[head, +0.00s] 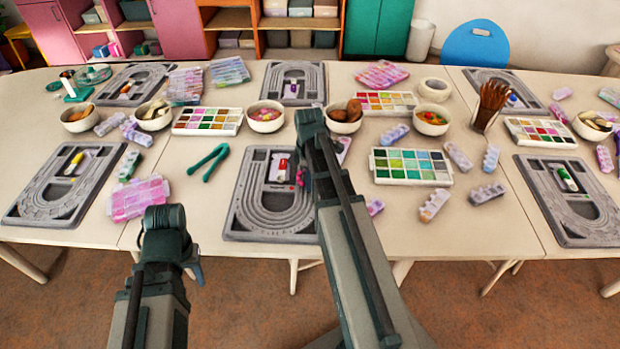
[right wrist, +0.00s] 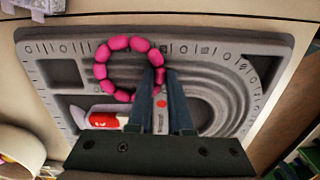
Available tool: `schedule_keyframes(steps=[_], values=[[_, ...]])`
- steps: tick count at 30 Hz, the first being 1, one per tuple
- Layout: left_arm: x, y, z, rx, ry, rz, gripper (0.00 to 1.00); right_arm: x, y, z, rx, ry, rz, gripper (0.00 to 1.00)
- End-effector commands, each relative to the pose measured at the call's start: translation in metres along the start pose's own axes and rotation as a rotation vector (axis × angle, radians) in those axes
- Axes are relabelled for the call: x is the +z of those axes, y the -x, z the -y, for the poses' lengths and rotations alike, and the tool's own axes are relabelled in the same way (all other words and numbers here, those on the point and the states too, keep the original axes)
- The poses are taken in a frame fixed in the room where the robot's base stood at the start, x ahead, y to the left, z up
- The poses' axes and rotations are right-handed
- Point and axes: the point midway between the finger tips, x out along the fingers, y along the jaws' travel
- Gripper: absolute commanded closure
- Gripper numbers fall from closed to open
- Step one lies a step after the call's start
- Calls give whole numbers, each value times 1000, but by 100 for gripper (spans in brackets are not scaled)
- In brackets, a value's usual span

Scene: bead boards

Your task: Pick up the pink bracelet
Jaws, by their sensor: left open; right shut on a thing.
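The pink bracelet (right wrist: 118,43) is a ring of round pink beads. In the right wrist view it is over the grey bead board (right wrist: 45,45), with its right side between my right fingertips (right wrist: 162,78). My right gripper is shut on those beads. I cannot tell whether the ring still touches the board. In the head view my right arm hides most of the bracelet, and a bit of pink shows by the right gripper (head: 303,180). My left gripper (head: 194,268) is open and empty, in front of the table's near edge.
A red and white tube (right wrist: 105,120) lies in the board's compartment, close to the bracelet. Green tweezers (head: 208,162) and a pink bead box (head: 139,198) lie left of the board (head: 245,205). A green bead palette (head: 410,181) lies to the right.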

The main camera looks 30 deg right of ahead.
Motion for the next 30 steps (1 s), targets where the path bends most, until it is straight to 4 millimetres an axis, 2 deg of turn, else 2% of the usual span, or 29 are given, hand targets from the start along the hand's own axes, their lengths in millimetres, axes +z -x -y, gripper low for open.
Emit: schedule_keyframes(steps=[8, 16, 18, 30], values=[[1, 12, 1, 0, 0, 0, 50, 0, 12, 0, 0, 0, 0, 100], [2, 42, 4, 0, 0, 0, 50, 0, 42, 0, 0, 0, 0, 100], [2, 38, 4, 0, 1, 0, 50, -5, 38, 18, 0, 3, 0, 100], [3, 46, 4, 0, 1, 0, 50, -43, 47, 108, 0, 5, 0, 100]])
